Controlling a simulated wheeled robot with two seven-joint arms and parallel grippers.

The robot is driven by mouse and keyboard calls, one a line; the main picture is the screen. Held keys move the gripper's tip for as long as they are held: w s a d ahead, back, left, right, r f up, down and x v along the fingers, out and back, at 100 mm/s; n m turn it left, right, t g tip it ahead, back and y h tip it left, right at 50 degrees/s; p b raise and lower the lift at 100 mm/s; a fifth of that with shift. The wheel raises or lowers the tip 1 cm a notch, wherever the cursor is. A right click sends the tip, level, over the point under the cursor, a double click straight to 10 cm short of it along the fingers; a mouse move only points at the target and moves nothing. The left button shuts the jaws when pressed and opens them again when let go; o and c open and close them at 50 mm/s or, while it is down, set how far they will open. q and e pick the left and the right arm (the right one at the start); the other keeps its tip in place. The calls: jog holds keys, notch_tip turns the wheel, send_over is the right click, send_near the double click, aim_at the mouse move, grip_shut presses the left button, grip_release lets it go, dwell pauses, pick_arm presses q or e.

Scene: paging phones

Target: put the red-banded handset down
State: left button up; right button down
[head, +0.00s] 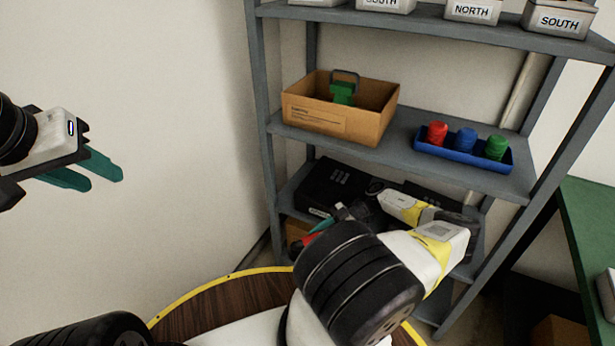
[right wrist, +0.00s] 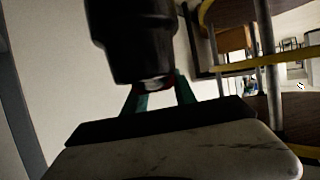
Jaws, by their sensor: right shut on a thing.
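The red-banded handset (right wrist: 135,45) is a dark, thick body in the right wrist view, with a bit of red at its lower end. My right gripper (right wrist: 160,98) has its teal fingers shut on that end. In the head view a red part of the handset (head: 310,239) shows beside the right gripper (head: 325,224), in front of the lower shelf. The rest is hidden behind my right arm. My left gripper (head: 102,176) is at the left of the head view, empty, its teal fingers apart, in front of the bare wall.
A grey shelf rack (head: 262,130) stands ahead. Its middle shelf holds a cardboard box (head: 335,121) with a green item (head: 342,93), and a blue tray (head: 455,158) with red, blue and green pieces. A black case (head: 335,182) lies lower. A green table (head: 590,215) is at right.

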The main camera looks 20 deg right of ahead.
jog(key=d+r+m+t, duration=0.1)
jog(key=w+d+r+m+t, duration=0.1)
jog(key=d+m+t, duration=0.1)
jog(key=d+r+m+t+h, duration=0.1)
jog(key=t, duration=0.1)
jog(key=shift+w+d+r+m, duration=0.3)
jog(key=shift+w+d+r, duration=0.05)
jog(key=shift+w+d, duration=0.05)
jog(key=d+r+m+t+h, duration=0.3)
jog(key=d+r+m+t, duration=0.25)
jog(key=d, duration=0.35)
jog(key=w+a+f, duration=0.1)
jog(key=w+f, duration=0.1)
jog(key=w, duration=0.7)
jog(key=w+f, duration=0.2)
jog(key=w, duration=0.7)
jog(key=shift+w+a+h, duration=0.3)
jog(key=shift+a+h, duration=0.1)
jog(key=shift+f, duration=0.2)
jog(key=shift+f, duration=0.35)
jog(key=c, duration=1)
grip_release()
